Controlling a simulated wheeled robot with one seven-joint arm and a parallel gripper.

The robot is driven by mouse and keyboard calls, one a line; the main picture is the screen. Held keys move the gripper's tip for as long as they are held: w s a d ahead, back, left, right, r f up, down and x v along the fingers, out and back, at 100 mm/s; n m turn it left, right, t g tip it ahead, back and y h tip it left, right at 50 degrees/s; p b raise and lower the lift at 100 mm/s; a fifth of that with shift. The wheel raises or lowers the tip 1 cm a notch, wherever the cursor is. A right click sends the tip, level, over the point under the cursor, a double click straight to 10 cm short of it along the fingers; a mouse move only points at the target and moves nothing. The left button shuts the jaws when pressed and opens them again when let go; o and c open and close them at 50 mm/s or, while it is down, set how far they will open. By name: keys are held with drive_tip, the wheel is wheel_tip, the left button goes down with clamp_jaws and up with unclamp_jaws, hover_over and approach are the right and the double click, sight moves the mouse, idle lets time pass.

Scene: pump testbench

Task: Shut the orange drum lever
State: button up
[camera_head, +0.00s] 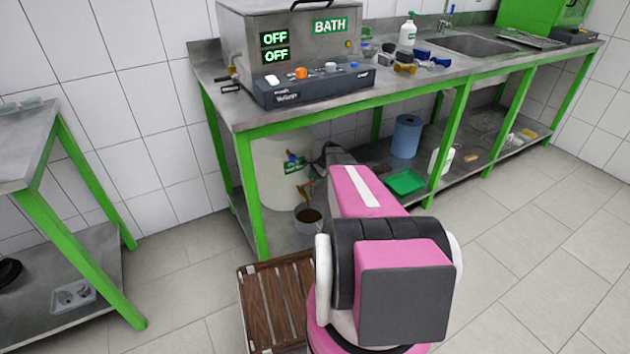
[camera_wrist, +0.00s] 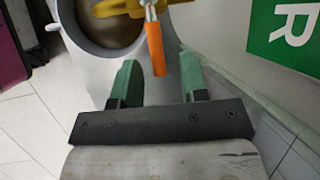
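The orange lever (camera_wrist: 155,48) shows in the wrist view, pointing toward my gripper, with its end between the fingertips or just short of them. It joins a yellow tap body (camera_wrist: 120,8) at the top edge. My gripper (camera_wrist: 160,66) is open, one green finger on each side of the lever's line, with gaps visible. In the head view the white drum (camera_head: 268,175) stands under the bench, with a blue part (camera_head: 293,158) and an orange part (camera_head: 306,192) on its front. My arm hides much of the drum's right side and the gripper.
A pot (camera_head: 308,217) with brown contents sits below the tap; the wrist view shows its rim (camera_wrist: 68,38). A green bench leg (camera_head: 251,195) stands left of the drum. A wooden pallet (camera_head: 270,300) lies on the floor. A green tray (camera_head: 405,183) is right on the shelf.

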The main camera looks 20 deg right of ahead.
drive_tip(key=v, duration=1)
drive_tip(key=shift+d+r, duration=0.2)
drive_tip(key=shift+r, duration=0.15)
drive_tip(key=s+a+r+n+h, duration=0.2)
drive_tip(key=s+a+r+n, duration=0.2)
drive_tip(key=s+a+n, duration=0.3)
drive_tip(key=s+a+r+n+g+h, duration=0.1)
drive_tip(key=s+a+r+n, duration=0.4)
drive_tip(key=s+a, duration=0.9)
drive_tip(key=s+n+h, duration=0.1)
drive_tip(key=s+n, duration=0.2)
drive_tip(key=s, duration=0.2)
drive_tip(key=shift+h, duration=0.4)
drive_tip(key=shift+s, duration=0.1)
